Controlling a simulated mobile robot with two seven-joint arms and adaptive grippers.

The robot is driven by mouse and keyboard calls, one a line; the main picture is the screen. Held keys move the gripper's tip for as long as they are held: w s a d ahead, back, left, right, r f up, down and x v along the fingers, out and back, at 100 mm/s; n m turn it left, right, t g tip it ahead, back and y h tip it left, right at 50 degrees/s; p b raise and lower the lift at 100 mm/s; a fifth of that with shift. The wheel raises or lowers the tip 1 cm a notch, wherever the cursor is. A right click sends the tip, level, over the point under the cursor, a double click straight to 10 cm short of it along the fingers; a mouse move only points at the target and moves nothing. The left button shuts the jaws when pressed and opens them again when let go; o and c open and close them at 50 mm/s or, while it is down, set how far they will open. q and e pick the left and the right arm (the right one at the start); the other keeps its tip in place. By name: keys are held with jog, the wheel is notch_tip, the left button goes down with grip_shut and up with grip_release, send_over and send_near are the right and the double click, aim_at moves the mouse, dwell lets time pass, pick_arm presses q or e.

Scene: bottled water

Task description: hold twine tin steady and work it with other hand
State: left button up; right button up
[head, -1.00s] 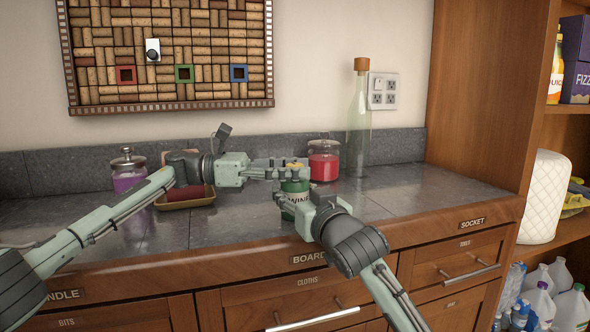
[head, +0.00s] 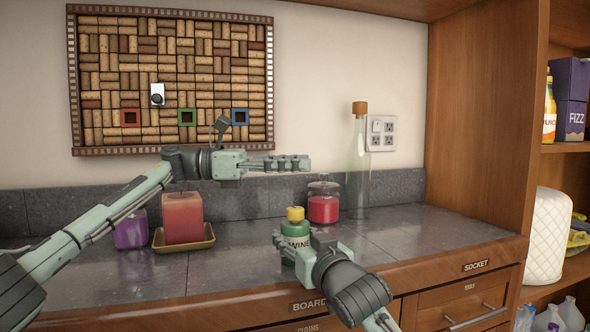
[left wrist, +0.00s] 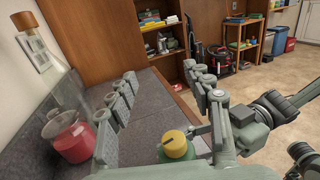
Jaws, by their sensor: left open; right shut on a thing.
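The twine tin (head: 289,255) is a green container with a pale label reading "WINE", its first letter hidden, and a yellow top (head: 295,213). It stands upright near the counter's front edge; it also shows at the bottom of the left wrist view (left wrist: 178,153). My right gripper (head: 300,240) is shut on the tin from the front right and covers part of it. My left gripper (head: 305,163) is open and empty, above the tin and apart from it. Its spread fingers show in the left wrist view (left wrist: 160,75).
Behind the tin stand a red jar (head: 323,204) and a tall corked bottle (head: 358,165). At left are a red candle (head: 183,218) on a yellow tray (head: 160,242) and a purple jar (head: 131,231). The counter right of the tin is clear.

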aim_at(296, 208)
pick_arm(q)
jog(key=s+a+f+n+t+y, duration=0.2)
jog(key=s+a+f+n+t, duration=0.4)
jog(key=a+f, duration=0.4)
jog(key=shift+m+t, duration=0.4)
jog(key=shift+t, duration=0.5)
jog(key=x, duration=1.1)
jog(key=shift+w+d+r, duration=0.15)
jog(key=shift+w+r, duration=0.2)
jog(key=shift+w, duration=0.15)
grip_shut()
jog(key=shift+g, duration=0.3)
